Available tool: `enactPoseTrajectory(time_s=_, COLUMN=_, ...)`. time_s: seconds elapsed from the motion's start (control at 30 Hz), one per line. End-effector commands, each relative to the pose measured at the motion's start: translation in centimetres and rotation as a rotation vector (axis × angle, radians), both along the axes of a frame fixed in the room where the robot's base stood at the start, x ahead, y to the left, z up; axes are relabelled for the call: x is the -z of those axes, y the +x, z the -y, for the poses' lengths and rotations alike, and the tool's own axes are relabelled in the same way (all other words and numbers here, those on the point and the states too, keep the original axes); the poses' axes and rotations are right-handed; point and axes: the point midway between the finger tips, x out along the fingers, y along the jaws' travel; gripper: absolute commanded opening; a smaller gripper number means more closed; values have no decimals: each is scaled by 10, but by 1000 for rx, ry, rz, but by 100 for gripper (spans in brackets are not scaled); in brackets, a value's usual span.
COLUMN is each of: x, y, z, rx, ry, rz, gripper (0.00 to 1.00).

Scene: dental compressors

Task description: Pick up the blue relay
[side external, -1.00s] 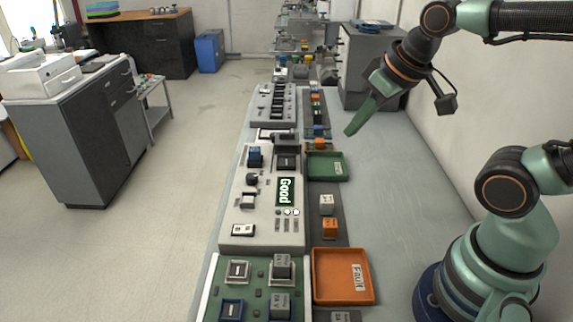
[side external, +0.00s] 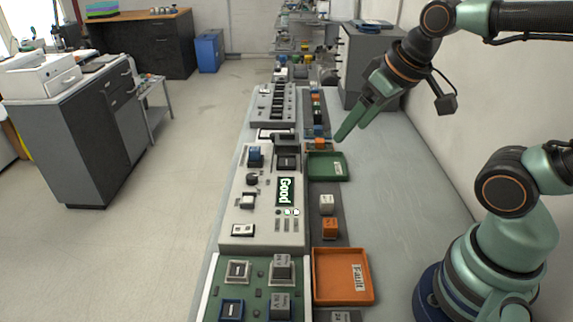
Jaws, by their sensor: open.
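A small blue relay-like block (side external: 255,155) stands upright at the upper left of the white test panel (side external: 240,215). Another small blue block (side external: 318,131) sits in the row of parts along the dark strip behind the green tray. I cannot tell which one the task names. My gripper (side external: 352,131) hangs above the grey bench, just right of that row and beyond the green tray. Its green fingers are apart with nothing between them, and it touches neither block.
A green tray (side external: 343,168) and an orange tray labelled Fault (side external: 318,297) lie along the strip, with a white block (side external: 326,203) and an orange block (side external: 330,228) between them. A green socket board (side external: 257,293) is at the front. The right side of the bench is clear.

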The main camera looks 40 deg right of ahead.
Motion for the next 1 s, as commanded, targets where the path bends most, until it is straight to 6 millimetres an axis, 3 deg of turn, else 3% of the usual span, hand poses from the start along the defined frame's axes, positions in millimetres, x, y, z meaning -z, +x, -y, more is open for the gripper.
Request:
enactPoseTrajectory(time_s=0.17, x=-3, y=5, z=0, rx=12, ry=7, rz=-6, gripper=76)
enactPoseTrajectory(time_s=0.27, x=-10, y=18, z=-1, rx=46, ry=25, rz=-24, gripper=76)
enactPoseTrajectory(time_s=0.47, x=-24, y=67, z=-2, rx=165, ry=82, rz=-78, gripper=76)
enactPoseTrajectory(time_s=0.63, x=-24, y=113, z=-4, rx=274, ry=130, rz=-124, gripper=76)
enactPoseTrajectory(time_s=0.83, x=-9, y=167, z=-6, rx=408, ry=178, rz=-177, gripper=76)
enactPoseTrajectory(time_s=1.0, x=16, y=211, z=-9, rx=522, ry=213, rz=-221, gripper=76)
